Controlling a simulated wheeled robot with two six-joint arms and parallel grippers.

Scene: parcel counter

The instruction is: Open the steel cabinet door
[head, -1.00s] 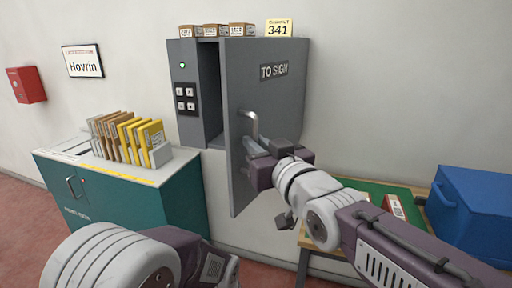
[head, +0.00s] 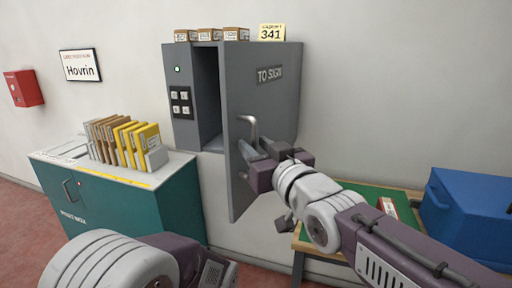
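The grey steel cabinet (head: 182,130) hangs on the wall in the head view. Its door (head: 265,110), marked "TO SIGN", stands swung out, and the dark inside shows at its left. A bent metal handle (head: 248,124) sits on the door's outer face. My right gripper (head: 259,147) is at the lower end of the handle, with its fingers apart. The fingers hide that end, so I cannot tell whether they touch it. My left arm shows at the bottom left, but its gripper is out of view.
A teal cabinet (head: 125,212) with a rack of folders (head: 127,140) stands at the left. A blue box (head: 470,210) and a green-topped table (head: 365,193) are at the right. Small boxes (head: 209,34) and a "341" card (head: 271,33) sit on top of the steel cabinet.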

